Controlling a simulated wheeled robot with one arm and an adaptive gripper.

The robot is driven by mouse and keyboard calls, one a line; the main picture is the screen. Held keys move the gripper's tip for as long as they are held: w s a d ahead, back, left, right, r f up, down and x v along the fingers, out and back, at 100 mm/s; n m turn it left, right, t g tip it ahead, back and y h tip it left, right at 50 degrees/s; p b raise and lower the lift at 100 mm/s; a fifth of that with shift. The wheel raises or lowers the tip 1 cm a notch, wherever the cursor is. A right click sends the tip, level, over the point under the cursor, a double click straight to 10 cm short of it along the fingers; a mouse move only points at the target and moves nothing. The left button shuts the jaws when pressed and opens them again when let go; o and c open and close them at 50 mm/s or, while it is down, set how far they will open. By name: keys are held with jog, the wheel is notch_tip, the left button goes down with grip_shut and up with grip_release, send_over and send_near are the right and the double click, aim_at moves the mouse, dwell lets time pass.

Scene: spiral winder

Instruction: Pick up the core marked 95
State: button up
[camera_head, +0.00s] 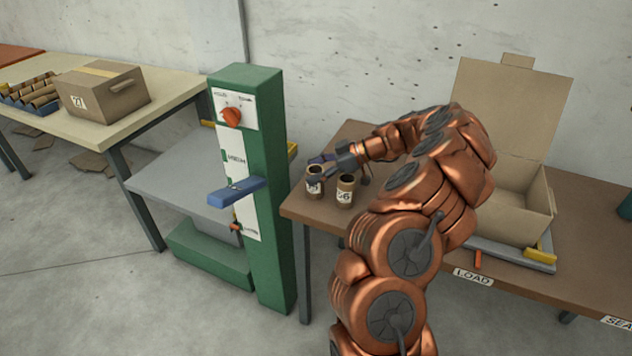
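Two short brown cores with white labels stand upright, side by side, at the left end of the brown table. The left core (313,188) has a label partly hidden and too small to read surely. The right core (345,191) shows a label that looks like it ends in 6. My gripper (320,167) reaches in from the right, with its dark fingers at the top of the left core and overlapping its rim. Whether the fingers touch or grip that core cannot be told. The right core stands just beside the fingers.
A green post (265,200) with an orange knob and a blue lever (237,191) stands left of the brown table (325,212). An open cardboard box (512,208) stands on the table at right. A closed box (103,92) sits on the far left table.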

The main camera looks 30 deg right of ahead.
jog(key=c, duration=0.9)
jog(key=shift+o, duration=0.2)
